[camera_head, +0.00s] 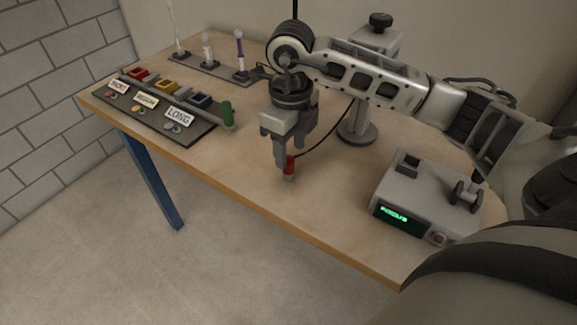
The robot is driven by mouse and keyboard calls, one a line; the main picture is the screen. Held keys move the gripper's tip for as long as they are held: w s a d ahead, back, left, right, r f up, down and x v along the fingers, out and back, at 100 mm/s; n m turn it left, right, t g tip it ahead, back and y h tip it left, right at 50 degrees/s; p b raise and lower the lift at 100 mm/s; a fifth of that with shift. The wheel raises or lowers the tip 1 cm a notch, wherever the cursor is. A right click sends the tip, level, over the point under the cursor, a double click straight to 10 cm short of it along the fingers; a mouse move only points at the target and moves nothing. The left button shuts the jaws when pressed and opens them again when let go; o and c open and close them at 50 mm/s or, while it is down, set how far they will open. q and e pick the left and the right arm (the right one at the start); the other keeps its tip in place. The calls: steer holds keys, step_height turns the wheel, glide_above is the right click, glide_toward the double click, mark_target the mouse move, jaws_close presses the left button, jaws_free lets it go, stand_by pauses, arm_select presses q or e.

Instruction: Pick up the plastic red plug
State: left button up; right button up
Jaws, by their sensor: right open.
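The red plug (290,164) stands near the table's front edge in the head view, with its lower end close to the tabletop. A thin black cable runs from it up to the right. My right gripper (284,160) points down over the plug with its jaws open. The near finger partly hides the plug's left side. I cannot tell whether a finger touches it. My left gripper is not in view.
A grey device with a green display (399,214) stands at the right. A grey stand (357,130) is behind my gripper. A labelled board (190,134) and a green upright piece (227,114) are at the left. Bare tabletop (335,195) lies between plug and device.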

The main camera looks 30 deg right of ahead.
mark_target(288, 157)
steer(key=f, duration=0.5)
steer(key=shift+a+f, duration=0.15)
steer(key=shift+a, duration=0.05)
jaws_close()
